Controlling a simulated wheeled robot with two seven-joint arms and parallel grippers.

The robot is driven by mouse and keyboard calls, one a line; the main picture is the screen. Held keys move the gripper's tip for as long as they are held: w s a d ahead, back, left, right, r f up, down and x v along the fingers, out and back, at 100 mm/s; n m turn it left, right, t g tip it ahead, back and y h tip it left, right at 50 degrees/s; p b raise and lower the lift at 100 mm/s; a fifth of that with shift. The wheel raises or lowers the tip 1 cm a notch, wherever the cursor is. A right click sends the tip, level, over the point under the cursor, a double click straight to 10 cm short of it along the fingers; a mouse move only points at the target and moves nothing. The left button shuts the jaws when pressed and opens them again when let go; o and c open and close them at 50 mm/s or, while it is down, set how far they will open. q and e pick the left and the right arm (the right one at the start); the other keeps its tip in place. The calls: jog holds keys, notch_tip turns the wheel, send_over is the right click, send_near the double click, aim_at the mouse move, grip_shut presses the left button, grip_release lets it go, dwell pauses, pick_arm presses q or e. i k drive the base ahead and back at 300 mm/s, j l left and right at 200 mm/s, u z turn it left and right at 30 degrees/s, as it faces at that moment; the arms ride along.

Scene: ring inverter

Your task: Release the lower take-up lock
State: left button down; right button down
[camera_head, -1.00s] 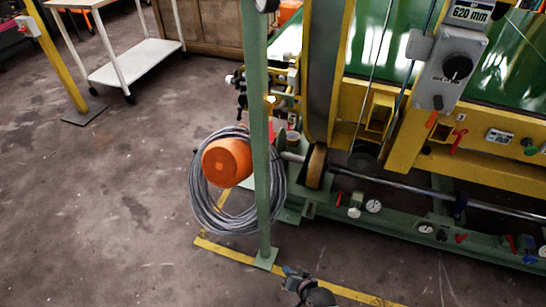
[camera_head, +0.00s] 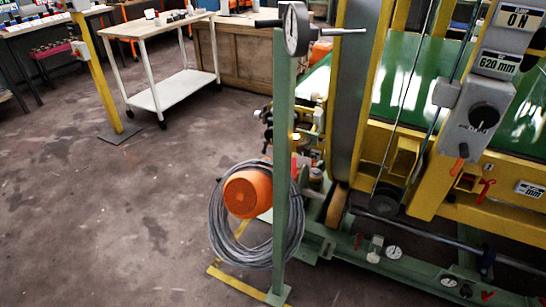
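I cannot tell for certain which part is the lower take-up lock. Another red part (camera_head: 487,296) is at the bottom edge. Neither gripper is in view.
A green post (camera_head: 283,180) with a dial (camera_head: 297,28) and side bars stands before the machine. A coiled grey cable (camera_head: 222,238) and orange motor (camera_head: 247,192) are beside it. A white cart (camera_head: 170,90) stands behind.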

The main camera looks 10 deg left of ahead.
aim_at(265, 142)
jog(key=i+l, duration=0.1)
jog(key=l, duration=0.35)
jog(key=i+l, duration=0.1)
jog(key=l, duration=0.35)
jog(key=i+l+u, duration=0.1)
jog(key=l, duration=0.35)
jog(key=i+l, duration=0.1)
jog(key=l, duration=0.35)
jog(key=i+l, duration=0.1)
jog(key=l, duration=0.35)
